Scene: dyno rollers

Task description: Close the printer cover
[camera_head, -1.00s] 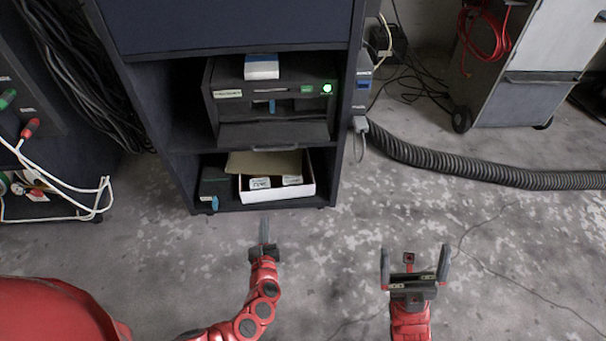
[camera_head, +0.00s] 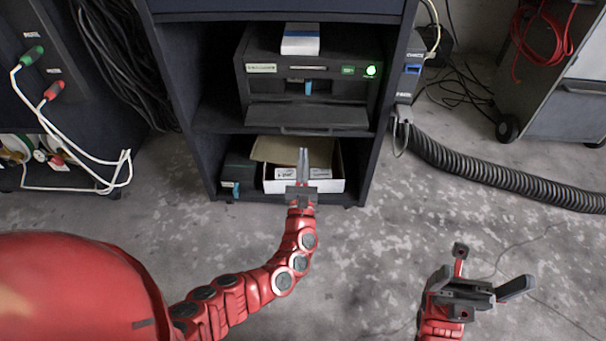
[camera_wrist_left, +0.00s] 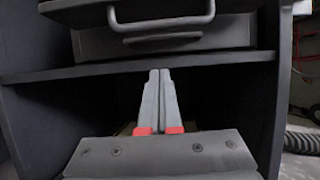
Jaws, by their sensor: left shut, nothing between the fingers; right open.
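The black printer (camera_head: 265,70) stands on the middle shelf of a dark cabinet, with a green light on its front. Its cover (camera_head: 308,115) is a dark flap at the lower front, folded down and sticking out toward me. In the left wrist view, a grey bar handle (camera_wrist_left: 163,24) shows on the cover's edge at the top. My left gripper (camera_head: 303,152) is shut and empty, pointing forward in front of the lower compartment, below the cover and apart from it. It also shows in the wrist view (camera_wrist_left: 160,75). My right gripper (camera_head: 482,283) is open and empty over the floor.
A white box (camera_head: 330,186) with labelled packs sits in the lower compartment behind my left gripper. A small white-and-blue box (camera_head: 300,40) lies on the printer. A ribbed hose (camera_head: 480,178) runs right of the cabinet. The floor in front is clear.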

